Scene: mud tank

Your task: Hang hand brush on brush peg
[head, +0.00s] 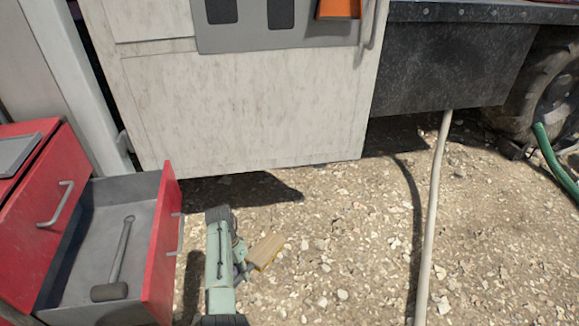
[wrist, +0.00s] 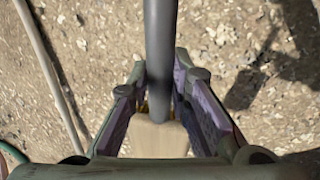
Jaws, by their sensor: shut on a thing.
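My gripper is shut on the brush, above gravel and below the pale cabinet panel. The bristles are mostly hidden. I cannot make out the brush peg in either view.
An open red drawer (head: 162,250) stands on the left with a mallet (head: 120,262) inside. A pale panel (head: 245,110) stands ahead, with a dark box (head: 450,65) to its right. A beige hose (head: 432,220) hangs down at right. Open gravel lies between.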

